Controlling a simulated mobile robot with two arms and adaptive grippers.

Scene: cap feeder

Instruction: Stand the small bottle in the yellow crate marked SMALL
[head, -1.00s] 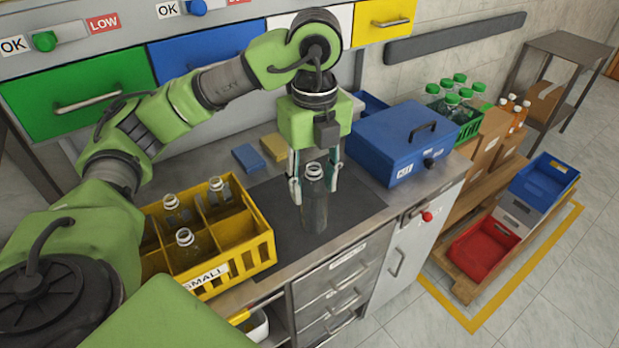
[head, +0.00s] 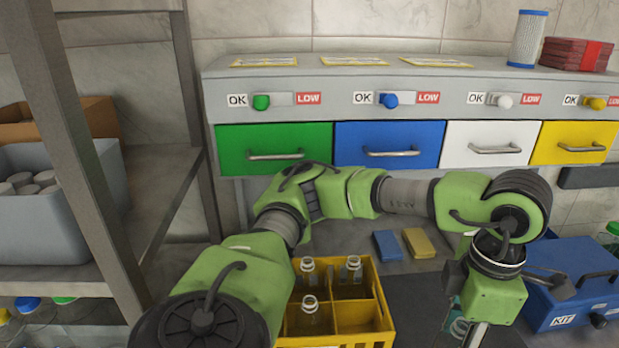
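The yellow crate (head: 383,305) stands on the bench at the bottom of the view. Only the top edge of its white label shows, and the word is cut off. Clear bottles stand in its back left (head: 308,270), back right (head: 350,270) and front left (head: 309,314) compartments; the front right compartment looks empty. My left gripper (head: 464,326) points down over the dark mat, right of the crate. The neck of a clear small bottle (head: 459,328) shows by its fingers; the bottle's body and the fingertips are cut off, so the grip cannot be judged. My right gripper is out of view.
A blue kit box (head: 575,285) stands right of my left gripper. Blue (head: 387,245) and yellow (head: 418,243) flat blocks lie behind the dark mat (head: 420,300). Coloured drawers line the back. A metal rack (head: 165,190) with a grey bin (head: 55,210) stands at the left.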

